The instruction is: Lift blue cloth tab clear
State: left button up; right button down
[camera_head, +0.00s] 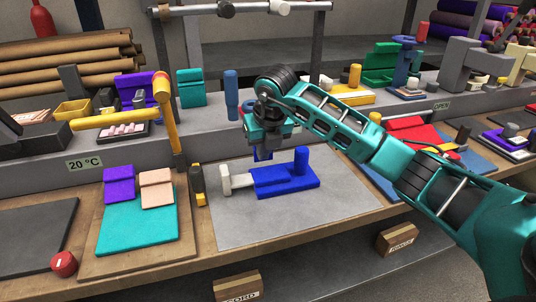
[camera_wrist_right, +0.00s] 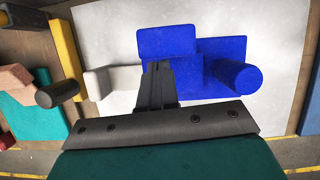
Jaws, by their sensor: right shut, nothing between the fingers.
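A blue block (camera_head: 285,182) lies on the pale grey sheet, with an upright blue cylinder (camera_head: 301,161) at its right end. A blue cloth tab (camera_head: 263,154) shows just under my right gripper (camera_head: 266,143). In the right wrist view, the blue tab (camera_wrist_right: 166,40) is a flat piece at the tips of my right gripper (camera_wrist_right: 156,66). The fingers are together with nothing between them. Whether they touch the tab, I cannot tell. The blue block (camera_wrist_right: 222,48) and cylinder (camera_wrist_right: 238,77) are beside it there. My left gripper is not in view.
A white T-shaped piece (camera_head: 238,181) adjoins the blue block's left end. A yellow-and-black tool (camera_head: 198,185) lies left of it. A teal cloth (camera_head: 138,228) with purple and pink pieces is farther left. The sheet's front (camera_head: 290,220) is clear.

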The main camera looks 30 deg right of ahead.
aim_at(266, 179)
jog(key=shift+s+a+f, duration=0.15)
jog(key=shift+s+f, duration=0.3)
jog(key=shift+s, duration=0.25)
jog(key=shift+s+a+f+b, duration=0.25)
jog(key=shift+s+f+b, duration=0.15)
jog(key=shift+s, duration=0.35)
jog(key=shift+s+a+f+b, duration=0.2)
jog(key=shift+s+f+b, duration=0.15)
jog(key=shift+s, duration=0.35)
